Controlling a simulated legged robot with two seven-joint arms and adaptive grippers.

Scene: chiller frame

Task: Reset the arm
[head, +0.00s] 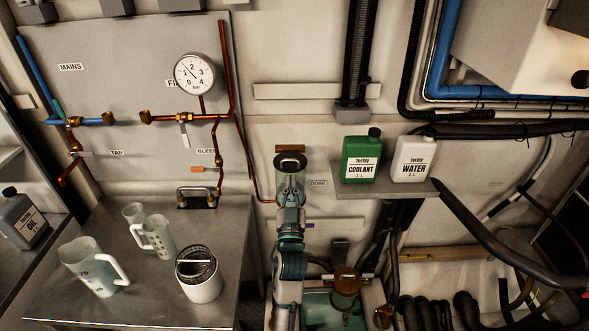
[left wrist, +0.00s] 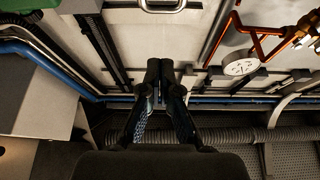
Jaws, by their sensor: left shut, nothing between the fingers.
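My left gripper (head: 290,161) shows in the head view at the end of my left arm, which rises from the bottom centre. It is in front of the wall panel, above the counter's height. The left wrist view shows the dark fingertips (left wrist: 160,72) together with nothing between them. No thing touches the fingers there. My right gripper is in neither view.
A shelf (head: 397,188) with a green coolant bottle (head: 360,160) and a white water bottle (head: 412,160) is right of my left gripper. A gauge (head: 195,73) and copper pipes are left. The counter (head: 141,279) holds clear jugs (head: 93,268) and a white container (head: 201,286).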

